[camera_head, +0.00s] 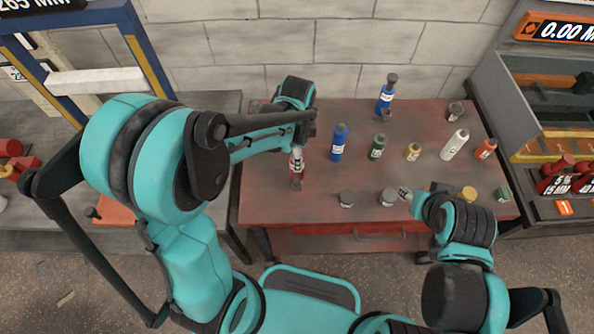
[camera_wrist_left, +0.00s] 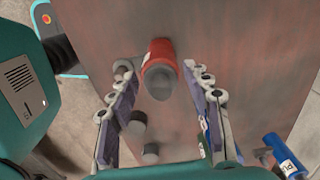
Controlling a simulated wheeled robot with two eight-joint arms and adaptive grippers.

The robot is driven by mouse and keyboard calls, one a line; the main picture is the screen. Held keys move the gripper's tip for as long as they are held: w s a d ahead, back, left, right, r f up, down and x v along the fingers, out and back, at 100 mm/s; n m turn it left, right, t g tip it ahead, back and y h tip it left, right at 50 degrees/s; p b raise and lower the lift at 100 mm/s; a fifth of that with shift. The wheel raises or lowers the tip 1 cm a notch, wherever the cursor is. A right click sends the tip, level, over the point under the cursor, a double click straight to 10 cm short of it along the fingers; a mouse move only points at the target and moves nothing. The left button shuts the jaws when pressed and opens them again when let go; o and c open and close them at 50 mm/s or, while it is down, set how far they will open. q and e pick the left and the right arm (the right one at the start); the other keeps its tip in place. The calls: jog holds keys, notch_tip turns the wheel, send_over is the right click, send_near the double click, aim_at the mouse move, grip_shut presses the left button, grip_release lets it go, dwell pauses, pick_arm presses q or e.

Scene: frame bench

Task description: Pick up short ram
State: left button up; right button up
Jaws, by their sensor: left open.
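Several coloured cylinders of different heights stand on the red bench; which one is called the short ram I cannot tell. A red cylinder (camera_head: 296,181) with a grey top stands at the bench's left side. My left gripper (camera_head: 297,152) is over it, partly hidden by its own arm. In the left wrist view the red cylinder (camera_wrist_left: 158,52) lies between the tips of the open left gripper (camera_wrist_left: 156,68), one finger on each side; contact is not clear. My right gripper (camera_head: 408,194) is low over the bench's front right; its fingers are too small to read.
Blue (camera_head: 339,143), green (camera_head: 377,147), yellow (camera_head: 413,152), white (camera_head: 455,144) and orange (camera_head: 486,149) cylinders stand to the right. A taller blue one (camera_head: 386,95) is behind. Short dark pieces (camera_head: 346,199) are in front. The red bench (camera_head: 310,215) has bare room at front left.

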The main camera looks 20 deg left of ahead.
aim_at(297, 175)
pick_arm(q)
notch_tip(297, 175, down, 3)
jog(key=shift+r+b, duration=0.1)
jog(key=shift+b, duration=0.3)
jog(key=shift+a, duration=0.1)
grip_shut()
jog(key=shift+r, duration=0.1)
